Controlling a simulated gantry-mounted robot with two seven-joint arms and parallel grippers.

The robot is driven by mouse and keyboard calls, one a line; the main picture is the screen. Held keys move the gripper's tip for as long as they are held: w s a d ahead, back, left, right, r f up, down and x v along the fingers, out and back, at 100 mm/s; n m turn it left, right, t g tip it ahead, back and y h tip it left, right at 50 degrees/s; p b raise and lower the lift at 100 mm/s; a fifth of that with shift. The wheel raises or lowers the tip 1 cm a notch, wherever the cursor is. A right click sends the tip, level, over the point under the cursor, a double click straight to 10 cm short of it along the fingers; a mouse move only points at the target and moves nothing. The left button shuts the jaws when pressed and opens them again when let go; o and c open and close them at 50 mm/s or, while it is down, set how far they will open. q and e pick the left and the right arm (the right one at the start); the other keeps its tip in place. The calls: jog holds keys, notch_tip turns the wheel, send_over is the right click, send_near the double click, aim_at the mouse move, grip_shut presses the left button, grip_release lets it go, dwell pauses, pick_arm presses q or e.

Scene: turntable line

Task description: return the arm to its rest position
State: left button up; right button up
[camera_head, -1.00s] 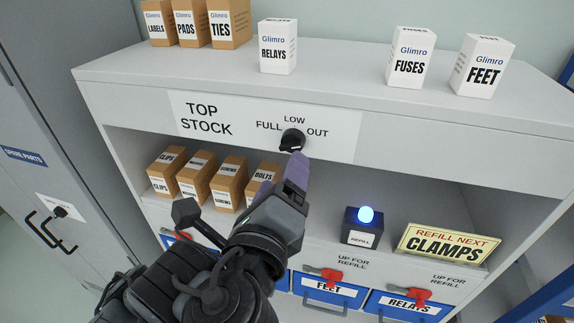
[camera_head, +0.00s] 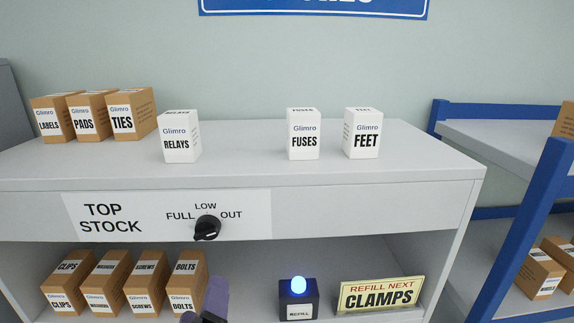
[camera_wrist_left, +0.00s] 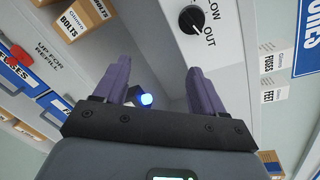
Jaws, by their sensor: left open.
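My left gripper (camera_head: 212,303) shows at the bottom edge of the head view, in front of the shelf unit and below the black knob (camera_head: 207,228). My right gripper is not in view.
White RELAYS (camera_head: 181,138), FUSES (camera_head: 303,138) and FEET (camera_head: 363,138) boxes stand on the unit's top. Brown boxes (camera_head: 144,285) fill the lower shelf's left. A blue-lit REFILL button (camera_head: 298,287) and a CLAMPS sign (camera_head: 380,294) stand right. A blue-framed rack (camera_head: 525,230) is far right.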

pick_arm(q)
jog(key=s+a+f+n+g+h+p, duration=0.15)
jog(key=s+f+g, duration=0.25)
jog(key=f, duration=0.9)
jog(key=s+f+n+g, duration=0.25)
jog(key=f+g, duration=0.25)
jog(key=f, duration=0.7)
jog(key=s+a+f+n+g+h, duration=0.1)
jog(key=s+a+f+n, duration=0.2)
jog(key=s+f+n, duration=0.2)
jog(key=s+a+f+n+g, duration=0.2)
jog(key=s+a+f+n, duration=0.2)
jog(key=n, duration=0.8)
notch_tip(320, 180, down, 5)
jog(key=shift+s+r+h, duration=0.1)
jog(key=shift+s+h, duration=0.25)
jog(key=shift+s, duration=0.65)
